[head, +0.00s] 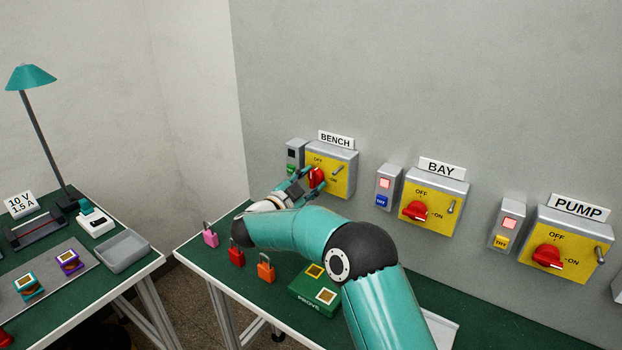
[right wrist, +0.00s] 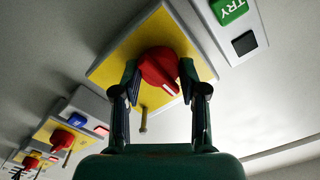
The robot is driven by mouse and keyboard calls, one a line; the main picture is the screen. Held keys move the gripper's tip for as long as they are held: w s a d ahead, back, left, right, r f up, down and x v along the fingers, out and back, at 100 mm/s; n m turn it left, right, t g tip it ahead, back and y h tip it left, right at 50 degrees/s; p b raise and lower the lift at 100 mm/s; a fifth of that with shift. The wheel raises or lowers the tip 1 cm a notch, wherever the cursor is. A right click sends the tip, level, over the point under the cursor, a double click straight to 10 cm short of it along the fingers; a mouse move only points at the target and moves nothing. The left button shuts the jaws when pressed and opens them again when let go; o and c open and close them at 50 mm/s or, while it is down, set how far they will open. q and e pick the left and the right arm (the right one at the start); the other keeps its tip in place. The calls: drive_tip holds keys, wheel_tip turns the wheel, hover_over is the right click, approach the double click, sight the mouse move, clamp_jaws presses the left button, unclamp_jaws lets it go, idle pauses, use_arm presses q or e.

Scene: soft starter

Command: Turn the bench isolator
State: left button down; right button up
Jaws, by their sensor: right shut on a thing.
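The bench isolator is a yellow-faced grey box (head: 341,172) on the wall under the BENCH sign (head: 336,140), with a red rotary knob (head: 317,177). My left gripper is not in view.
Beside the bench isolator, a small grey box has a dark window (right wrist: 245,42) and a green TRY button (right wrist: 229,10). The BAY isolator (head: 433,207) and PUMP isolator (head: 566,248) are to the right. Padlocks (head: 237,254) and a green PROVE box (head: 314,291) sit below my arm.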

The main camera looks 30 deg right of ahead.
drive_tip(key=shift+f, duration=0.25)
drive_tip(key=o, duration=1.1)
drive_tip(key=shift+w, duration=0.1)
drive_tip(key=shift+o, duration=0.2)
drive_tip(key=shift+r, duration=0.1)
drive_tip(key=v, duration=1.2)
